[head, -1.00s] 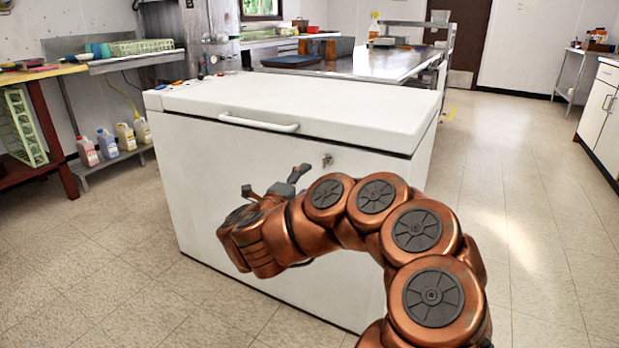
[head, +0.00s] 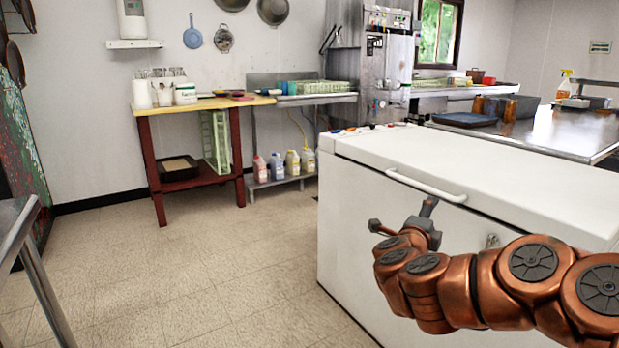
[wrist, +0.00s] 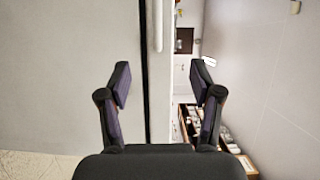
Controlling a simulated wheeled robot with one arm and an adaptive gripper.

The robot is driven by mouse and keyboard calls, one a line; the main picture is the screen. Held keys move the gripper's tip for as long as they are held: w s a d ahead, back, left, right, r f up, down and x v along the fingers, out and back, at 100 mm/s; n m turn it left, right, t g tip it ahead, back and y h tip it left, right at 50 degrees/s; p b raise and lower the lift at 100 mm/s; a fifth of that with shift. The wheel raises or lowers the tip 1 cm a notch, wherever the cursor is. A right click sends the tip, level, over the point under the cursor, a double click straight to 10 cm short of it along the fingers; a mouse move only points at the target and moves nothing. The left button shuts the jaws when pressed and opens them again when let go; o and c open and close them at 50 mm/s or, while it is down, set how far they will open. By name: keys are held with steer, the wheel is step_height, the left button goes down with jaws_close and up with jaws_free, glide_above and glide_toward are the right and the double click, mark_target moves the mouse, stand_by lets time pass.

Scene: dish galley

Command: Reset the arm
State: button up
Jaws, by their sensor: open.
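My gripper (head: 404,218) is in front of the white chest freezer (head: 345,230), at the right of the head view. Its two dark fingers are spread apart with nothing between them. My copper-coloured arm reaches in from the right edge. In the wrist view my gripper (wrist: 159,82) is also open and empty. The freezer's pale front (wrist: 60,75) fills the left of that view, turned on its side, with the lid seam and handle (wrist: 158,25) beyond the fingers. I cannot tell the exact gap between fingers and freezer.
The tiled floor (head: 200,285) is clear left of the freezer. A metal table edge (head: 35,255) stands at the far left. A wooden table (head: 205,104) and a low shelf with several bottles (head: 276,165) stand along the back wall.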

steer(key=a+r+n+t+y+p, duration=0.2)
steer(key=a+r+n+y+p, duration=0.7)
steer(key=a+r, duration=0.5)
steer(key=s+a+r+n+g+y+p, duration=0.1)
steer(key=s+a+n+g+y+p, duration=0.4)
steer(key=s+a+n+y+p, duration=0.35)
steer(key=s+d+n+g+h+p, duration=0.2)
steer(key=s+d+g+p, duration=0.2)
steer(key=s, duration=0.8)
steer(key=s+d+r+n+g+h+p, duration=0.1)
steer(key=s+g+p, duration=0.4)
steer(key=s, duration=0.8)
steer(key=s+d+r+n+g+h+p, duration=0.1)
steer(key=s+d+n+g+h+p, duration=0.3)
steer(key=s, duration=0.8)
steer(key=d+p, duration=0.1)
steer(key=d, duration=0.1)
steer(key=shift+s+d+r, duration=0.15)
steer(key=shift+s+d, duration=0.15)
steer(key=shift+s, duration=0.05)
